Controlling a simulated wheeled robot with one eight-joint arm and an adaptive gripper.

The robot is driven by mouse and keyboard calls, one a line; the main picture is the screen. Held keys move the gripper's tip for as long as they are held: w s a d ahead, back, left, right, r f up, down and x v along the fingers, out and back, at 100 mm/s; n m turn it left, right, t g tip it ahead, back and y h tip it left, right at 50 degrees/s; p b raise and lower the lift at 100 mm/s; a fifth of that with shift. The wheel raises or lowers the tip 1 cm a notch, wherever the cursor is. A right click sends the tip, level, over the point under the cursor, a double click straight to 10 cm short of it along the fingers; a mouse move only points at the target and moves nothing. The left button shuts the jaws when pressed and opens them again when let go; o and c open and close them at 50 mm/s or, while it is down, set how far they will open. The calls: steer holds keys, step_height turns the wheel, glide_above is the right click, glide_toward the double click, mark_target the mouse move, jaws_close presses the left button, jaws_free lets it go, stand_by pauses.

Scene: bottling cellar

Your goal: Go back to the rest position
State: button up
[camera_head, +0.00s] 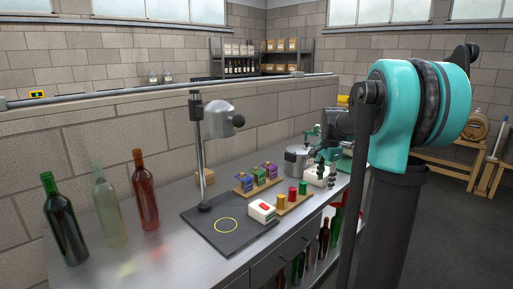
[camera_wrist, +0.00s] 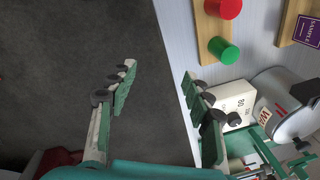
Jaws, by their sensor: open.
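My gripper (camera_wrist: 158,82) is open in the wrist view, its two green-and-grey fingers wide apart with nothing between them. The dark floor and the edge of the bench show behind the fingers. In the head view my gripper (camera_head: 324,168) is at the right end of the bench, partly hidden and small, near a silver pot (camera_head: 296,158). No object is seen held in it.
The metal bench (camera_head: 150,262) carries several bottles (camera_head: 64,222), a black stand base (camera_head: 215,235), a white box with a red top (camera_head: 262,211), and a wooden rack with coloured cylinders (camera_head: 292,203). A white box (camera_wrist: 232,100) lies close to the right finger.

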steer(key=s+a+f+n+t, duration=0.1)
steer(key=s+a+f+n, duration=0.1)
steer(key=s+f+n, duration=0.3)
steer(key=s+a+f+n+t, duration=0.1)
steer(key=s+f+n, duration=0.4)
steer(key=s, duration=0.8)
steer(key=s+a+f+n, duration=0.4)
steer(key=s+f, duration=0.3)
steer(key=s, duration=0.2)
steer(key=shift+s+f+n+t, duration=0.2)
steer(key=shift+f+n+t, duration=0.15)
steer(key=shift+n+t, duration=0.05)
